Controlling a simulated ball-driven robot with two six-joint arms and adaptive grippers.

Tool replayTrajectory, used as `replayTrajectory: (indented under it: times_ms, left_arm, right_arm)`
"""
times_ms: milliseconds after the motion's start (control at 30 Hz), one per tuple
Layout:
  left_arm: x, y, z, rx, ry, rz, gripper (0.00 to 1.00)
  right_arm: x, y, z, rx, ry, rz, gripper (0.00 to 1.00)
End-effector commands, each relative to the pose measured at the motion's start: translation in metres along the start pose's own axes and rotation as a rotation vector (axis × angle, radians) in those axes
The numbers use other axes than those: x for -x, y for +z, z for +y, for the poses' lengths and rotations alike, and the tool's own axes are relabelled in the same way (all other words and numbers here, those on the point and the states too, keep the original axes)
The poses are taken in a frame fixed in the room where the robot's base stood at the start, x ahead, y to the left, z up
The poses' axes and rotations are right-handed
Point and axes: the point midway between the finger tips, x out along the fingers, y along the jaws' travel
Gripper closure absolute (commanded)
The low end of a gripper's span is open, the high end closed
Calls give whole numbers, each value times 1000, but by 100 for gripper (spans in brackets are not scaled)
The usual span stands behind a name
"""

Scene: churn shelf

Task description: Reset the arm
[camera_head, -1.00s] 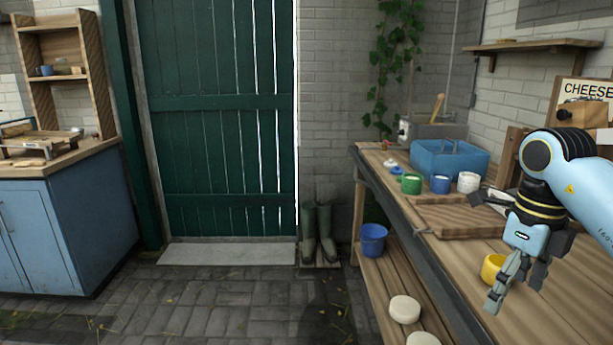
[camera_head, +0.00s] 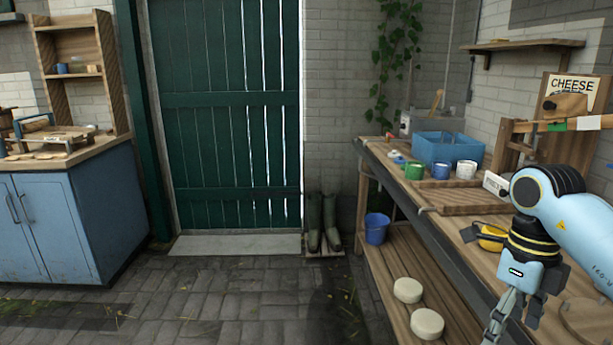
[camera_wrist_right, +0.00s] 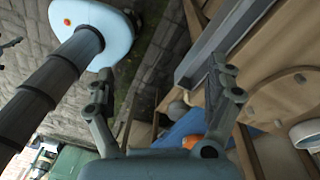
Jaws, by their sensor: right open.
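My right arm comes in from the right in the head view, over the front part of the wooden workbench (camera_head: 455,228). Its gripper (camera_head: 514,322) points down with the fingers apart and nothing between them. In the right wrist view the two fingers (camera_wrist_right: 162,85) are also spread and empty, with paving and bench edges behind them. My left gripper is in neither view.
The bench holds a blue crate (camera_head: 440,150), a green cup (camera_head: 413,171), a blue cup (camera_head: 441,171), a white cup (camera_head: 466,170) and a cheese sign (camera_head: 573,87). Below are a blue bucket (camera_head: 376,229) and cheese rounds (camera_head: 407,290). A blue cabinet (camera_head: 85,220) stands left. The paved floor between is clear.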

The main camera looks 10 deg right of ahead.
Motion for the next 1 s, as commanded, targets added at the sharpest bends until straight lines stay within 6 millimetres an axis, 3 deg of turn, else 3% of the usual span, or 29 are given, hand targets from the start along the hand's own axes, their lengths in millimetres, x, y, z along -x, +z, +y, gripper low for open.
replayTrajectory:
  times_ms: [167,333,467,533,633,733,833,967,1000]
  left_arm:
    - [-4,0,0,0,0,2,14]
    - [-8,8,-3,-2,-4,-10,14]
    - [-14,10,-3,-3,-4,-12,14]
    - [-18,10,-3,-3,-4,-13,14]
    - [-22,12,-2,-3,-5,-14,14]
    - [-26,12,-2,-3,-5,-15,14]
    - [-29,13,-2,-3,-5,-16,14]
    - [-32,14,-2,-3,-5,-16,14]
    - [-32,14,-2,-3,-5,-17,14]
  right_arm:
    - [-43,-15,28,11,123,47,12]
    - [-94,-22,74,10,325,34,12]
    - [-146,-23,140,-78,620,-46,12]
    - [-172,-17,183,-222,840,-136,12]
    - [-196,-2,216,-544,1104,-274,12]
    - [-226,6,212,-975,1278,-390,12]
    - [-276,-8,182,-1492,1335,-469,12]
    - [-356,-68,142,-2145,1229,-499,12]
    - [-378,-92,135,-2318,1168,-494,12]
